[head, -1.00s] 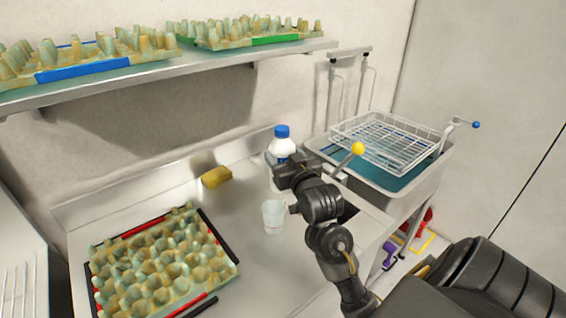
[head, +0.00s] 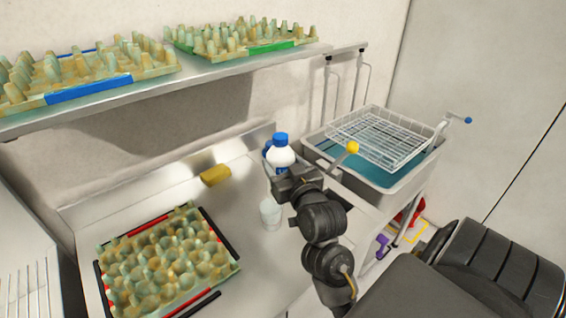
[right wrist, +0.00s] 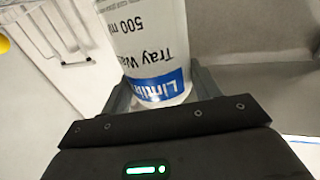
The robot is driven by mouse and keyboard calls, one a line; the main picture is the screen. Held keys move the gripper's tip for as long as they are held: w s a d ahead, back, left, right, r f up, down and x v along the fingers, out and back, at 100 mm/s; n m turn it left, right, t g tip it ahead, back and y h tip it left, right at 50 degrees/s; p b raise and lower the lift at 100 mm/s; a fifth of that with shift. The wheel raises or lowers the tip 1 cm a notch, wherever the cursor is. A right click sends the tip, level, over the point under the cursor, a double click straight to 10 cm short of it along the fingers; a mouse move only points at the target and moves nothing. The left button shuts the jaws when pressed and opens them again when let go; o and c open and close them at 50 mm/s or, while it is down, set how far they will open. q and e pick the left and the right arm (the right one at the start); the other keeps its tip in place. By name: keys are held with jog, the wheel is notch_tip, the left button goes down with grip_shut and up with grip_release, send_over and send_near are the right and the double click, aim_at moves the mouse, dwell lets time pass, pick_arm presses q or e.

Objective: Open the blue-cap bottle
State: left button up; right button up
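The white bottle with a blue cap (head: 281,140) stands upright at the back right of the steel counter, near the wall. Its white body with black print and a blue label fills the top middle of the right wrist view (right wrist: 152,45). My right gripper (head: 284,172) is at the bottle's lower body, with one finger on each side. In the right wrist view my right gripper (right wrist: 162,78) appears closed against both sides of the bottle. The cap is above the grip and out of that view. My left gripper is not in view.
A clear cup (head: 271,214) stands just in front of the bottle. A yellow sponge (head: 215,176) lies left of it. An egg tray (head: 108,292) occupies the front left counter. A sink (head: 392,192) with a wire basket (head: 385,140) is at right. A shelf (head: 200,75) holds more trays.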

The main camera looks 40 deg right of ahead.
jog(key=shift+r, duration=0.1)
jog(key=c, duration=1)
jog(key=shift+r, duration=0.1)
jog(key=shift+r, duration=0.2)
jog(key=a+f+n+y, duration=0.1)
jog(key=a+f+y, duration=0.1)
jog(key=a, duration=0.3)
jog(key=a+f+n+y+b, duration=0.1)
jog(key=a+f, duration=0.2)
jog(key=a, duration=0.2)
jog(key=a+f+n+y+b, duration=0.1)
jog(key=a+f+y, duration=0.1)
jog(key=a, duration=0.3)
jog(key=shift+a+f+n+t+y, duration=0.1)
jog(key=shift+f+n+t+y, duration=0.2)
jog(key=shift+f+t, duration=0.1)
jog(key=shift+r, duration=0.1)
